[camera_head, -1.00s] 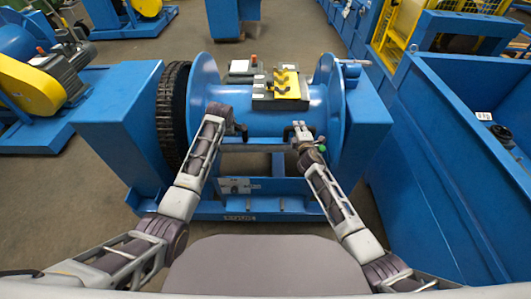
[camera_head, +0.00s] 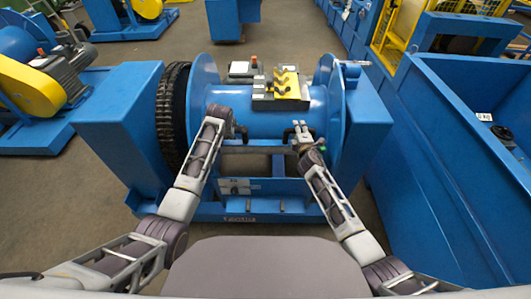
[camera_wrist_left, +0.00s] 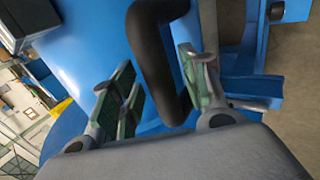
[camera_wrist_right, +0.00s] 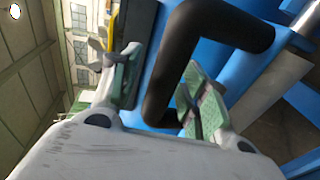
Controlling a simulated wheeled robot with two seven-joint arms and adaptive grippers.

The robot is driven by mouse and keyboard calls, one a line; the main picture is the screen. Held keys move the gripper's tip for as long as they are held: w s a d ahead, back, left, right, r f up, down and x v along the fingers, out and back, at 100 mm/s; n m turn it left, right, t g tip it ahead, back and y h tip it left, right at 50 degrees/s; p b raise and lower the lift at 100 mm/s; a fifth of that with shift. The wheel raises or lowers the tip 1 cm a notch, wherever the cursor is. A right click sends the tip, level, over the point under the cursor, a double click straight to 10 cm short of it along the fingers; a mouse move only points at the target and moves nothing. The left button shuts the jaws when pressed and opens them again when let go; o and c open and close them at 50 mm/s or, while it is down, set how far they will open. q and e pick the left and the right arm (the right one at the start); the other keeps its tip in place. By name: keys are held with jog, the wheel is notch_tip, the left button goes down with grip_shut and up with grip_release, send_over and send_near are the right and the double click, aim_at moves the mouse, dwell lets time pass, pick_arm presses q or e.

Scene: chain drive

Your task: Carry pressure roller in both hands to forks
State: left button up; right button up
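A blue cylinder (camera_head: 262,124) lies crosswise between two round blue flanges in the head view. I cannot tell for certain whether it is the pressure roller. A black bent handle (camera_wrist_left: 160,60) stands at its surface in the left wrist view, and another black bent handle (camera_wrist_right: 185,60) shows in the right wrist view. My left gripper (camera_wrist_left: 155,95) is open, with its handle between the fingers, closer to the right finger. My right gripper (camera_wrist_right: 163,88) is open around its handle, with a gap on the left side. I cannot clearly identify the forks.
A black toothed ring (camera_head: 172,115) is at the left flange. Blue housings stand at left (camera_head: 120,130) and right (camera_head: 368,122). A large blue bin (camera_head: 440,150) fills the right side.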

pick_arm(q)
jog(key=shift+w, duration=0.1)
jog(key=v, duration=1.2)
dwell(0.6)
pick_arm(e)
jog(key=shift+s, duration=0.1)
dwell(0.4)
jog(key=a+v, duration=0.1)
jog(key=v, duration=1)
jog(key=shift+s+d, duration=0.35)
jog(key=shift+d, duration=0.15)
dwell(0.6)
